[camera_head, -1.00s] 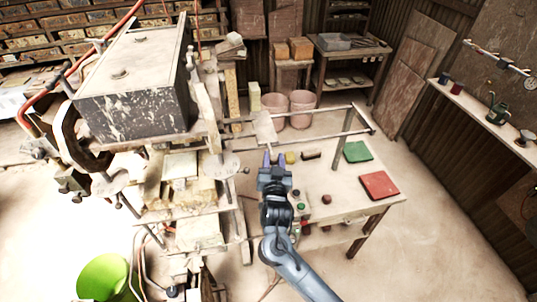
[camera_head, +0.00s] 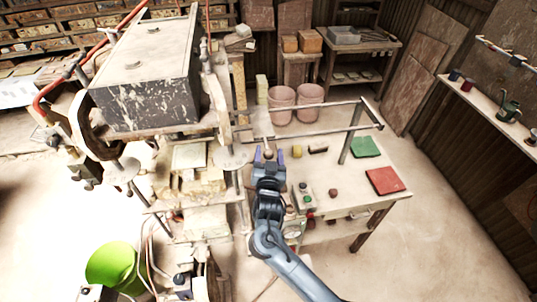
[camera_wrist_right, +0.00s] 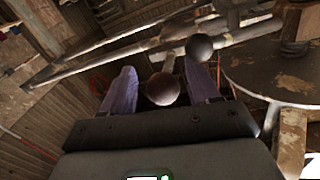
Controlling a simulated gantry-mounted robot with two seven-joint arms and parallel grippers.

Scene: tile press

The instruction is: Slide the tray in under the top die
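My right gripper (camera_head: 268,154) is over the table at the right of the tile press (camera_head: 152,105). In the right wrist view, its purple fingers (camera_wrist_right: 160,76) stand apart on either side of a brown ball knob (camera_wrist_right: 162,89) on a short rod. A narrow gap seems to show between knob and fingers. A pale narrow piece (camera_head: 267,131), perhaps part of the tray or its handle, lies just beyond the fingertips. I cannot make out the whole tray or clearly pick out the top die inside the press. My left gripper is out of view.
Metal rails (camera_head: 318,130) run from the press across the table (camera_head: 352,201). A dark ball end (camera_wrist_right: 199,47) is close to the right finger. Pots (camera_head: 310,103) stand behind.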

